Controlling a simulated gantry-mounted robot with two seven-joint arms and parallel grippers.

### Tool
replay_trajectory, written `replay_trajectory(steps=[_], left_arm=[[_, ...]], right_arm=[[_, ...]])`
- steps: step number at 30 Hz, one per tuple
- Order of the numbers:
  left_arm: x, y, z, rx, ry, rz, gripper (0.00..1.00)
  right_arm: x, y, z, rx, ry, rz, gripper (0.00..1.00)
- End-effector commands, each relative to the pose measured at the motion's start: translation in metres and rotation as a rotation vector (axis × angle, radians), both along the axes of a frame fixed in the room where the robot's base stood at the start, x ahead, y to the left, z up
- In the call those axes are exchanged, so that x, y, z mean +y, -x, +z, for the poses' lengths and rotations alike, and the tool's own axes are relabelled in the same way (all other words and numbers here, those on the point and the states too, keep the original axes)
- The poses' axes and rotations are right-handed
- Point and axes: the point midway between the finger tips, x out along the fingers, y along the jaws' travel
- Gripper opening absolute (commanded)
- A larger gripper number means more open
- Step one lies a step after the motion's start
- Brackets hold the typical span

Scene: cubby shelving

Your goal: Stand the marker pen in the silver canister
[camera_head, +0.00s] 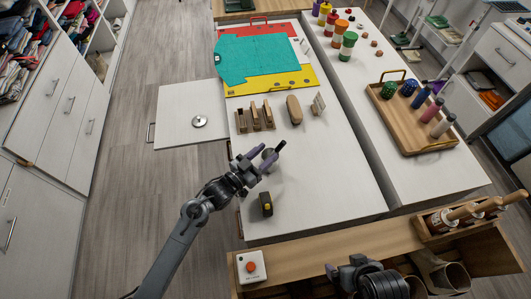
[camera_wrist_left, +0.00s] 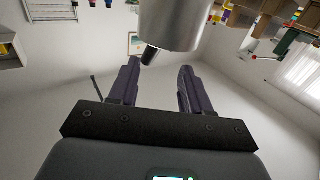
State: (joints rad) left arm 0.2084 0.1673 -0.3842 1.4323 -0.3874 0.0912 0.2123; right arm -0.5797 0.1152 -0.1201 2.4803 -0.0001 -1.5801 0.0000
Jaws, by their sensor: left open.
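The silver canister (camera_head: 269,154) stands on the white worktop at my left gripper, partly hidden by it. In the left wrist view the canister (camera_wrist_left: 172,24) fills the top middle. The black end of the marker pen (camera_head: 281,145) sticks out past the canister's rim, tilted; it also shows in the left wrist view (camera_wrist_left: 150,54). The rest of the pen is hidden. My left gripper (camera_head: 258,158) is open, its purple fingers apart and clear of the pen's visible end. My right gripper (camera_head: 345,268) is low in the head view; its jaw state is unclear.
A yellow-and-black item (camera_head: 266,204) lies in front of the canister. Behind are a wooden organizer (camera_head: 255,125) and a brown oval object (camera_head: 294,109). A wooden tray (camera_head: 407,128) with bottles is at right. The front right worktop is clear.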

Motion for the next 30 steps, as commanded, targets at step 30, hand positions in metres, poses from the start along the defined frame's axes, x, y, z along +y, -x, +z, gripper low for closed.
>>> replay_trajectory(steps=[30], left_arm=[[0.069,0.075,0.001,-0.001,0.001,-0.001,0.48]], right_arm=[[-0.002,0.0,0.007,0.001,0.009,0.005,1.0]])
